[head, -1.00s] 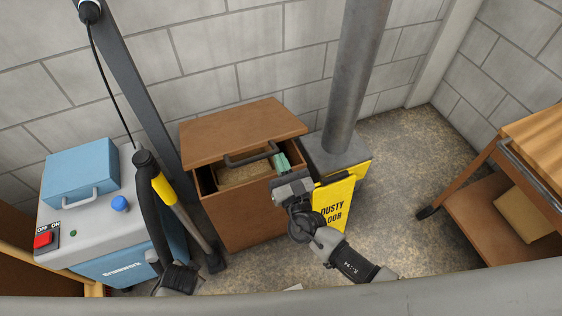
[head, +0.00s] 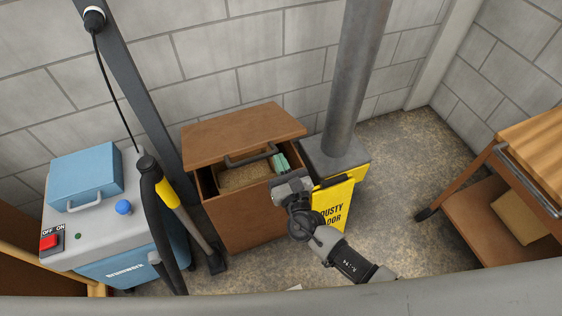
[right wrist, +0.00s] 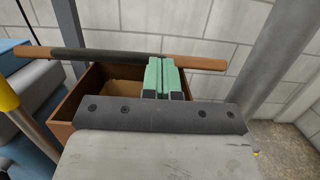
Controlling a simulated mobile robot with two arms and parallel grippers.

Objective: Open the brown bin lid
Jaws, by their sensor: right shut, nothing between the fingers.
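The brown bin (head: 240,222) stands against the back wall. Its brown lid (head: 230,130) is partly raised and tilted, with a dark bar handle (head: 240,161) along its front edge. Through the gap I see tan material (head: 243,177) inside. My right gripper (head: 280,162) has its green fingers at the right end of the handle, by the lid's front edge. In the right wrist view the closed fingers (right wrist: 163,76) overlap the lid's edge (right wrist: 205,63) above the open bin (right wrist: 78,103); contact is hard to tell. My left gripper is not in view.
A blue-grey machine (head: 105,205) with a black hose and a yellow-handled tool (head: 190,220) stand left of the bin. A grey pipe (head: 355,80) and a yellow sign (head: 334,205) are close on the right. A wooden cart (head: 500,205) is at far right, with open floor between.

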